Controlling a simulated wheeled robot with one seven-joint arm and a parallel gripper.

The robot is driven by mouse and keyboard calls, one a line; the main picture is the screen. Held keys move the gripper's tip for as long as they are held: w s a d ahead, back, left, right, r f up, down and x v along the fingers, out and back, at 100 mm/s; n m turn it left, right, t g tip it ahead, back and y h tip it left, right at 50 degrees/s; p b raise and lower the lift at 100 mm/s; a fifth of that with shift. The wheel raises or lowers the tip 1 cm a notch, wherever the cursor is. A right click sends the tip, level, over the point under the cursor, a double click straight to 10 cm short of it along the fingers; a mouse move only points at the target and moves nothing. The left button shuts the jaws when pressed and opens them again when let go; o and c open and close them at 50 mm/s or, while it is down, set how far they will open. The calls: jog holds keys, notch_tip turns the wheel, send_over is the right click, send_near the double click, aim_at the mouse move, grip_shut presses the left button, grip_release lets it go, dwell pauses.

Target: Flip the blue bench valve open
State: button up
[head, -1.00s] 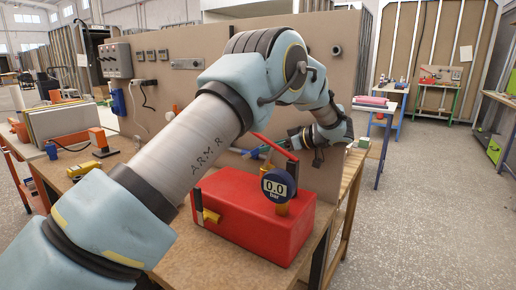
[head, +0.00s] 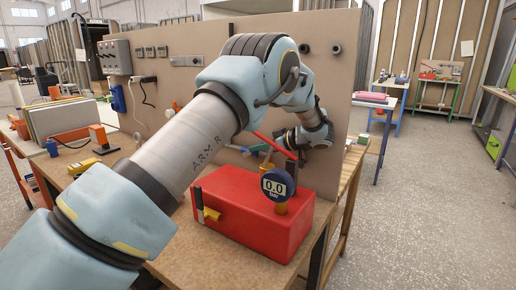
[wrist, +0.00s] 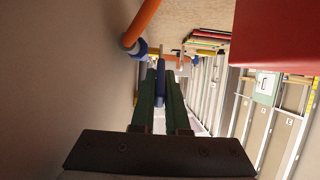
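The blue valve handle (wrist: 160,84) stands upright between my gripper's two dark green fingers in the wrist view. My gripper (wrist: 160,78) has its fingers close together, one on each side of the handle, with no clear gap. An orange pipe (wrist: 143,20) with a blue fitting (wrist: 137,48) runs near the wall panel, up and left of the fingers. In the head view my gripper (head: 262,150) is low by the wooden panel, behind the red box; my arm and the box's red lever partly hide it, and the valve is not clear there.
The red box (head: 238,212) with a round gauge (head: 277,184) reading 0.0 stands on the wooden bench (head: 185,262), nearer than my gripper. The upright panel (head: 185,45) closes off the back. A yellow tool (head: 82,166) lies left. Floor is clear on the right.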

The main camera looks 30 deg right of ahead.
grip_shut()
dwell(0.8)
